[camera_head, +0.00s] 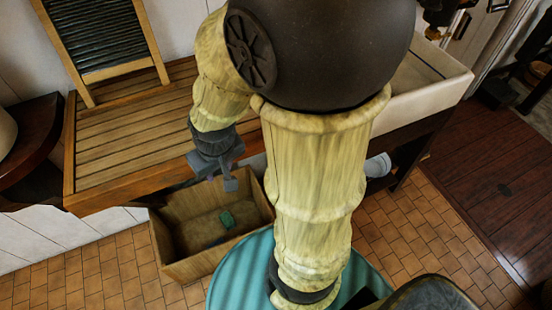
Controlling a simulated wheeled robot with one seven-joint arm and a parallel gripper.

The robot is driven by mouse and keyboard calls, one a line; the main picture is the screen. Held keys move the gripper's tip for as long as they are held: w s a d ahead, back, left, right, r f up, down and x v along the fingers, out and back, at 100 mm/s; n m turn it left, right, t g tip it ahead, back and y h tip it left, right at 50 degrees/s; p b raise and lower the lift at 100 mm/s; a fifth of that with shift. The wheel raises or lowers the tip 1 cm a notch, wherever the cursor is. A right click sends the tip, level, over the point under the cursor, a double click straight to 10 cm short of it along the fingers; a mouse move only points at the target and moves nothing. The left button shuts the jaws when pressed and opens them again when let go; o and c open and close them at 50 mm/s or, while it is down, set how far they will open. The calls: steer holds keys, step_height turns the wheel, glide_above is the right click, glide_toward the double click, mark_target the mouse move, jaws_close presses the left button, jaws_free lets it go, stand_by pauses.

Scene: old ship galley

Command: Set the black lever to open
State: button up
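My gripper (218,176), dark grey, hangs at the end of my pale yellow arm, pointing down near the front edge of the slatted wooden counter, above the left part of a wooden box. Its two fingers look spread apart, with nothing seen between them. I cannot make out a black lever in this view. My arm and its large dark joint cover the middle of the picture and hide part of the counter and sink.
A slatted wooden counter (130,140) holds a leaning washboard (100,35). An open wooden box (175,262) with a small green item (227,219) stands on the tiled floor below. A pale sink (425,98) is at right. Tiled floor (425,225) is clear at lower right.

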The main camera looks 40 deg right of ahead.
steer(key=w+d+f+t+b, duration=0.1)
steer(key=w+f+b, duration=0.1)
steer(key=f+b, duration=2.15)
steer(key=w+d+f+b, duration=0.1)
steer(key=w+f+b, duration=0.1)
steer(key=f+b, duration=2.1)
steer(key=w+d+f+m+t+h+b, duration=0.1)
steer(key=w+d+f+t, duration=0.3)
steer(key=w+d+f, duration=0.35)
steer(key=w+d+f+t+h+b, duration=0.1)
steer(key=w+d+f+t, duration=0.25)
steer(key=w+d, duration=0.55)
steer(key=s+d+f+m+t+h, duration=0.2)
steer(key=d, duration=0.5)
steer(key=s+d+f+m+t+h, duration=0.2)
steer(key=s+d+f+t+h, duration=0.1)
steer(key=d, duration=0.4)
steer(key=shift+s+h, duration=0.3)
steer(key=shift+f, duration=0.1)
